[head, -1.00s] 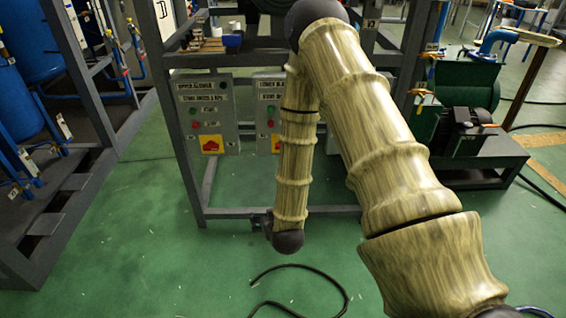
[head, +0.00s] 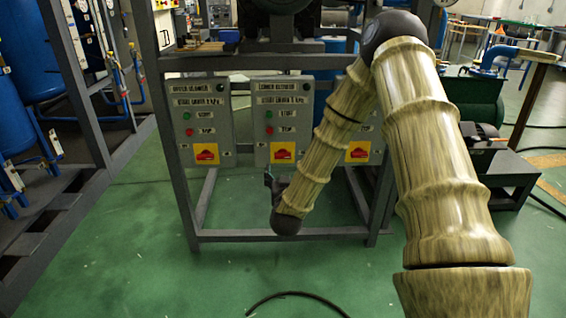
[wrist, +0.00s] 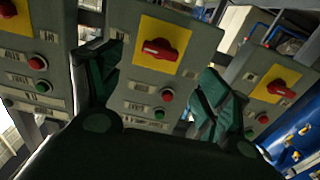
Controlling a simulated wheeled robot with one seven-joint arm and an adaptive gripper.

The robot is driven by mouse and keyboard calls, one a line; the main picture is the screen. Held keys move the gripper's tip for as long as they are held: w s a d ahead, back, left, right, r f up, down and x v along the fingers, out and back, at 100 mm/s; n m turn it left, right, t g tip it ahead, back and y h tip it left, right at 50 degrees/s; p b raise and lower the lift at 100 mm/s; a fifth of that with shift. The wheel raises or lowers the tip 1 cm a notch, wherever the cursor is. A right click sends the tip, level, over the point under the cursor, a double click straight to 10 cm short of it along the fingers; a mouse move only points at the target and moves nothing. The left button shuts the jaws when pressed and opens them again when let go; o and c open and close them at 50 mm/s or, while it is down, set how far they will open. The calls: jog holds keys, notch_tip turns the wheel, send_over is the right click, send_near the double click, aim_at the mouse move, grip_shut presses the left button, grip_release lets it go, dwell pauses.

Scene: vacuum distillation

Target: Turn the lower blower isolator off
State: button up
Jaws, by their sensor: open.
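The lower blower panel (head: 284,120) is the middle grey box on the frame in the head view. Its isolator (head: 283,153) is a red knob on a yellow plate, below a green and a red button. In the wrist view, which is turned over, this red knob (wrist: 160,49) has its handle lying roughly crosswise. My gripper (wrist: 160,75) is open, with its dark green fingers on either side of the line to the knob and nothing between them. In the head view my gripper (head: 273,182) is small and partly hidden, just below the panel. No contact shows.
The upper blower panel (head: 202,122) stands to the left with a similar isolator (head: 205,153). A third panel (head: 362,150) to the right is partly hidden by my arm. A grey frame rail (head: 290,234) runs below. A black cable (head: 297,295) lies on the green floor.

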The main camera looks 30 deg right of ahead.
aim_at(283, 158)
jog(key=b+x, duration=0.2)
jog(key=x, duration=0.7)
jog(key=shift+w, duration=0.2)
jog(key=c, duration=1)
